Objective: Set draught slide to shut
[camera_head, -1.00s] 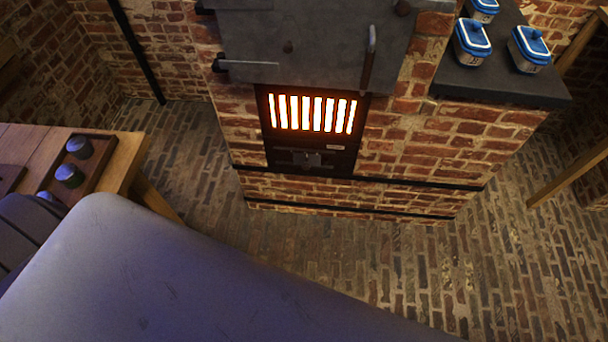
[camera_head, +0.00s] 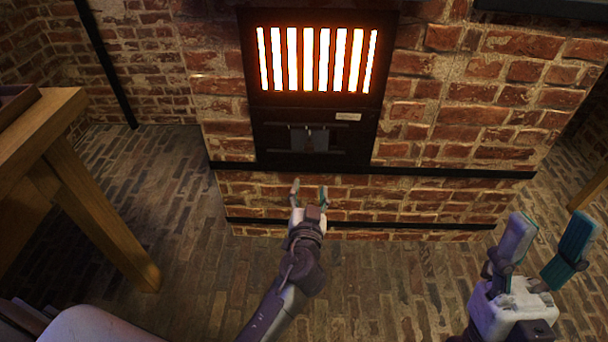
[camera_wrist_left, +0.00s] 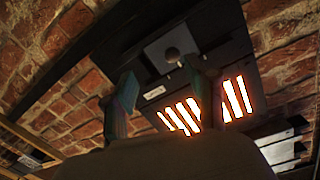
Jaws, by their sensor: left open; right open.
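The draught slide (camera_head: 309,139) is a dark metal plate with a small knob, set in the black panel below the glowing grate of the brick furnace. My right gripper (camera_head: 547,240) is open and empty at the lower right.
The glowing barred grate (camera_head: 316,60) is just above the slide, with a small pale label (camera_head: 348,117) between. Black iron bands (camera_head: 440,171) cross the brickwork below. A wooden table (camera_head: 62,160) stands at the left. The brick floor (camera_head: 390,280) between the arms is clear.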

